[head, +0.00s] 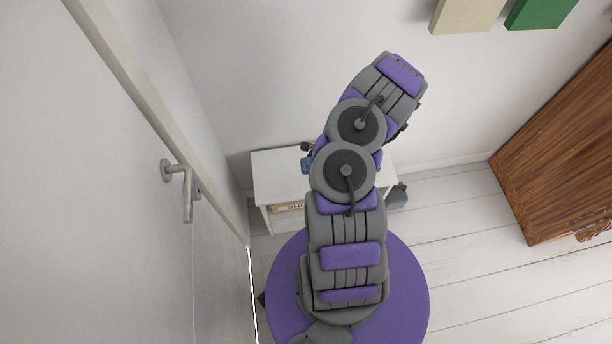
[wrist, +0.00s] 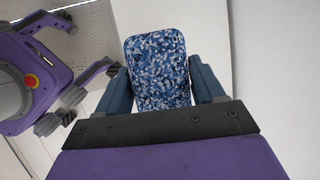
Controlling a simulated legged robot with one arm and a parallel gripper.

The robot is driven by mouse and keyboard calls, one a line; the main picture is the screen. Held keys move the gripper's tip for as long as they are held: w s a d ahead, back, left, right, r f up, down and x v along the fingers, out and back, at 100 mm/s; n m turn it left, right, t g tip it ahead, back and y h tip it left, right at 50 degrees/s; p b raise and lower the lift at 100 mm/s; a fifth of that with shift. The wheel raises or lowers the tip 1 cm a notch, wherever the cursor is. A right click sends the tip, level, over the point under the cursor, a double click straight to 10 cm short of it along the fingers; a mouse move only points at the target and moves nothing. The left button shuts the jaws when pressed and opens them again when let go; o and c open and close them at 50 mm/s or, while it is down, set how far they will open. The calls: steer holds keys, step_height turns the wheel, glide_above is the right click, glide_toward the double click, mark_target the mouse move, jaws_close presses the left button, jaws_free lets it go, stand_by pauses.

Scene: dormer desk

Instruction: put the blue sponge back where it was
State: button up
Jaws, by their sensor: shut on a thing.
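The blue sponge (wrist: 158,70), speckled in blue, white and dark tones, is between the fingers of my gripper (wrist: 161,88) in the wrist view. The gripper is shut on it, with one finger at each side. In the head view, a small blue part (head: 306,164) shows at the left edge of my arm, over the white desk; I cannot tell whether it is the sponge or a finger. My arm hides most of the gripper there.
A small white desk (head: 276,173) stands against the wall, partly hidden by my arm. A white door with a handle (head: 182,186) is at left. A brown wooden piece (head: 560,160) stands at right.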

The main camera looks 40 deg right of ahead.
steer(key=s+a+f+g+y, duration=0.1)
steer(key=s+a+f+g, duration=0.1)
steer(key=s+a+f, duration=0.6)
steer(key=b, duration=0.2)
glide_above(302, 178)
steer(key=d, duration=0.2)
steer(key=f, duration=0.1)
steer(key=s+f, duration=0.1)
steer(key=shift+a+f, duration=0.2)
steer(key=shift+f, duration=0.1)
step_height(302, 178, down, 4)
steer(key=shift+w+r+b, duration=0.1)
steer(key=shift+w+b, duration=0.05)
steer(key=shift+b, duration=0.75)
steer(key=shift+r, duration=0.15)
steer(key=shift+c, duration=0.3)
steer(key=o, duration=1)
